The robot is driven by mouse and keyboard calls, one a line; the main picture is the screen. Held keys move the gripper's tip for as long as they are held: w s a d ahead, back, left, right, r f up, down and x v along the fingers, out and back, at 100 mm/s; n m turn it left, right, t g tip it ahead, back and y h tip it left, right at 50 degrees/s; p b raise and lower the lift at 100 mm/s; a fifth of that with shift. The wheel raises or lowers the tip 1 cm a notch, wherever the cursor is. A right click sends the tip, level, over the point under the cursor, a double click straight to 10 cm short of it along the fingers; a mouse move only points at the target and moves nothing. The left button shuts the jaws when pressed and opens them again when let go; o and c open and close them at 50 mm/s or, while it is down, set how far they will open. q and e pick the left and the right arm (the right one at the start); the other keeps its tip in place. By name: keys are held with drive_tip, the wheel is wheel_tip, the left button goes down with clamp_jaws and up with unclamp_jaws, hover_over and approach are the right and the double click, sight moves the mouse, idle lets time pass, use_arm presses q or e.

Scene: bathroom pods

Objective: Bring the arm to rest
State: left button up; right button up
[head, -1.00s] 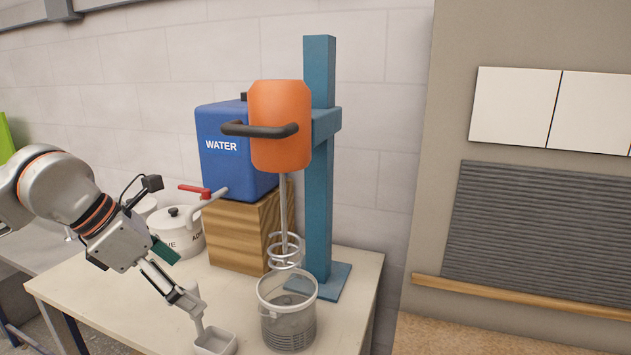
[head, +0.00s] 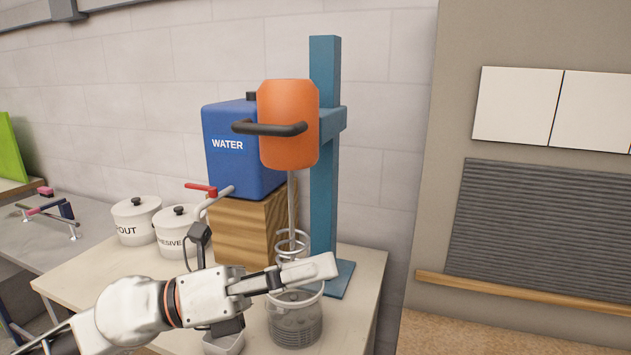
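My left arm comes in from the lower left in the head view. Its gripper (head: 308,270) points right, in front of the mixer's whisk and over the rim of the clear bucket (head: 295,325) in the picture. I see the fingers side-on as one pale shape, so their gap is hidden. My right gripper is not in view.
An orange mixer (head: 288,105) hangs on a blue stand (head: 324,200) with its whisk above the bucket. A blue water tank (head: 230,165) stands on a wooden block (head: 245,230). Two white lidded pots (head: 135,220) stand at the left. The table's (head: 75,275) left part is clear.

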use_arm(q)
drive_tip(key=w+a+f+n+t+y, duration=0.1)
drive_tip(key=w+a+n+t+y, duration=0.35)
drive_tip(key=a+n+t, duration=0.4)
drive_tip(key=w+a+n+t+y, duration=0.45)
drive_tip(key=n+t, duration=0.45)
drive_tip(key=n, duration=0.5)
drive_tip(key=a+f+n+g+y, duration=0.3)
drive_tip(key=a+f+n+y, duration=0.95)
drive_tip(key=f, duration=0.65)
drive_tip(key=s+a+f+n+g+y, duration=0.1)
drive_tip(key=s+a+f+g+y, duration=0.1)
drive_tip(key=s+a+f+g, duration=0.6)
drive_tip(key=s+a+f+n+g+y, duration=0.1)
drive_tip(key=s+a+f+n+g, duration=0.2)
drive_tip(key=s+f, duration=0.95)
drive_tip(key=w+d+f+n+t+h, duration=0.1)
drive_tip(key=d+f+t+h, duration=0.3)
drive_tip(key=d+f, duration=1)
drive_tip(key=w+d+h, duration=0.1)
drive_tip(key=h, duration=0.2)
drive_tip(key=shift+w, duration=0.2)
